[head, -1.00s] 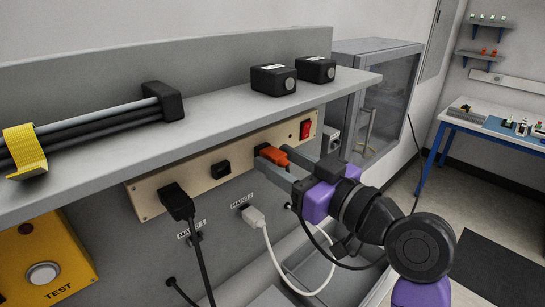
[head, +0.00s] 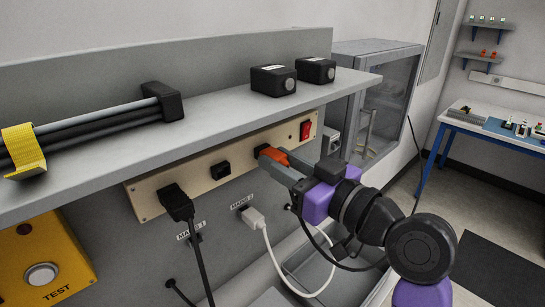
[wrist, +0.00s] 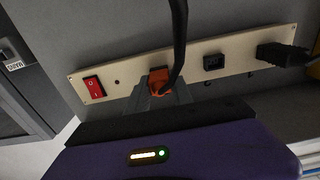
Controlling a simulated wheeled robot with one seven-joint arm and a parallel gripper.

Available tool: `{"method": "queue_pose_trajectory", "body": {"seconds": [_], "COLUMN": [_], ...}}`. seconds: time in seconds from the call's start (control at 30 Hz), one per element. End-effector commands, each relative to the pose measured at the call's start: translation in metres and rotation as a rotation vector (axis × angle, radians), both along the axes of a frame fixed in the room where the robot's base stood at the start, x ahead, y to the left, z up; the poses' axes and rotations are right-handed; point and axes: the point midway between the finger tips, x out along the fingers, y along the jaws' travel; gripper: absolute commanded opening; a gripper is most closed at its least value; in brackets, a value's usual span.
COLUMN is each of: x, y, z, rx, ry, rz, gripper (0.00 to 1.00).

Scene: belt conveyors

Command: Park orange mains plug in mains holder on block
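The orange mains plug (head: 272,154) sits at a black socket (head: 262,148) in the cream panel, just left of the red switch. It also shows in the wrist view (wrist: 158,80), with a black cable passing in front of it. My gripper (head: 283,168) is shut on the plug, with its grey fingers along the plug's sides; the fingers (wrist: 158,98) also show in the wrist view. A white plug (head: 253,216) sits below the panel near the MAINS 2 label (head: 241,201). I cannot tell which part is the mains holder on the block.
The cream panel (head: 230,186) carries a black plug (head: 177,203), an empty black socket (head: 220,170) and a red switch (head: 305,130). A grey shelf (head: 215,122) overhangs it, bearing two black boxes. Black and white cables hang below. A yellow TEST box (head: 45,250) is lower left.

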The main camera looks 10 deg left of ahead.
Motion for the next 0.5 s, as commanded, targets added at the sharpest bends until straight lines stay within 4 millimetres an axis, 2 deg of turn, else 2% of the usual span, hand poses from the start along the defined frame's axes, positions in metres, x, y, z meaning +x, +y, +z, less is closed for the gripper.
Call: {"method": "queue_pose_trajectory", "body": {"seconds": [0.5], "x": [-0.001], "y": [-0.0013], "z": [-0.0001], "rx": [0.0], "ry": [0.0], "rz": [0.0], "gripper": [0.0]}}
